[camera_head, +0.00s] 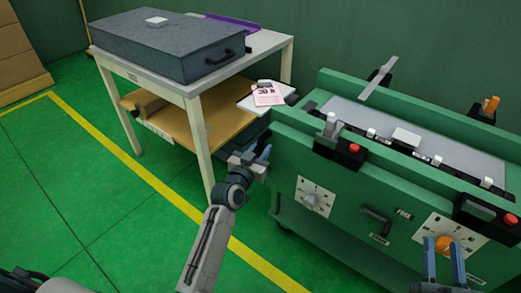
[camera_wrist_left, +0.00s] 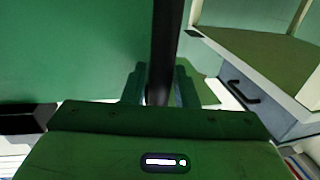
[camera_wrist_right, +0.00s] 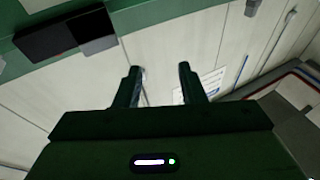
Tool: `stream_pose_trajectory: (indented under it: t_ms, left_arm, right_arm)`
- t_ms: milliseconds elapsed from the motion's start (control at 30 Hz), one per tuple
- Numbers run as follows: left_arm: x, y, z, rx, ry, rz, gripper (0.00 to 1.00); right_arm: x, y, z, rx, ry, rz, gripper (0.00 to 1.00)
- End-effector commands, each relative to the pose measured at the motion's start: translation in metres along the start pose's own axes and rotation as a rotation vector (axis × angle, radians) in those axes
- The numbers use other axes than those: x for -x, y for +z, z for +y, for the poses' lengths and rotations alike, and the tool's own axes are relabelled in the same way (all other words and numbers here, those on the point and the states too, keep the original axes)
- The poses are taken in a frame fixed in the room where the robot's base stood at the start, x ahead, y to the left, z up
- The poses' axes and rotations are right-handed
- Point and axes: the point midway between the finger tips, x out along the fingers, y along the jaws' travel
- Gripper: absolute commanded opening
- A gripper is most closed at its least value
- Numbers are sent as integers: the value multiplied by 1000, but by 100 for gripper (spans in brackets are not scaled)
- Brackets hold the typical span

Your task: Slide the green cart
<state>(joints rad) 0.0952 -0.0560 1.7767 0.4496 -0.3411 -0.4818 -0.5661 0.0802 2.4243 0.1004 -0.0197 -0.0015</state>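The green cart (camera_head: 345,205) fills the right of the head view, with knobs, dials and a dark handle on its near side. My left gripper (camera_head: 262,155) is at the cart's left end. In the left wrist view a dark upright bar (camera_wrist_left: 165,45) passes between or just beyond the left fingers (camera_wrist_left: 160,88); I cannot tell whether they grip it. My right gripper (camera_head: 443,262) is open, its fingers apart, and overlaps the dial with the orange knob (camera_head: 444,245) in the head view. The right wrist view shows nothing between its fingers (camera_wrist_right: 158,85).
A white-framed table (camera_head: 270,42) stands left of the cart, bearing a large dark case (camera_head: 165,48) and a purple tray. Its lower shelf (camera_head: 225,118) is close to my left gripper. A yellow line (camera_head: 150,180) crosses the green floor. Open floor lies at the left.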

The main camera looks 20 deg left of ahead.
Motion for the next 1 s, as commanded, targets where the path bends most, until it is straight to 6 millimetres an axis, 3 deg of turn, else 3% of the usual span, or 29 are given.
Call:
stream_pose_trajectory:
  t_ms: [33, 100, 133, 367, 533, 767, 1000]
  left_arm:
    - [0, 0, 0, 0, 0, 0, 15]
    - [0, 0, 0, 0, 0, 0, 2]
    - [0, 0, 0, 0, 0, 0, 0]
    - [0, 0, -2, 0, 0, 0, 0]
    - [-3, 0, -14, -3, 0, 0, 0]
    - [-9, 0, -47, -7, -1, 3, 0]
    - [-16, 1, -84, -6, -1, 3, 0]
  right_arm:
    - [0, 0, 0, 0, 0, -1, 36]
    - [0, 0, 0, 0, 0, -1, 36]
    - [0, 0, 0, 0, 0, -1, 36]
    - [0, 0, 0, 0, 0, -1, 36]
    - [0, -3, 0, 6, -1, 27, 36]
    - [-6, -37, 0, 29, -11, 212, 36]
    - [1, -86, -4, 66, -26, 516, 36]
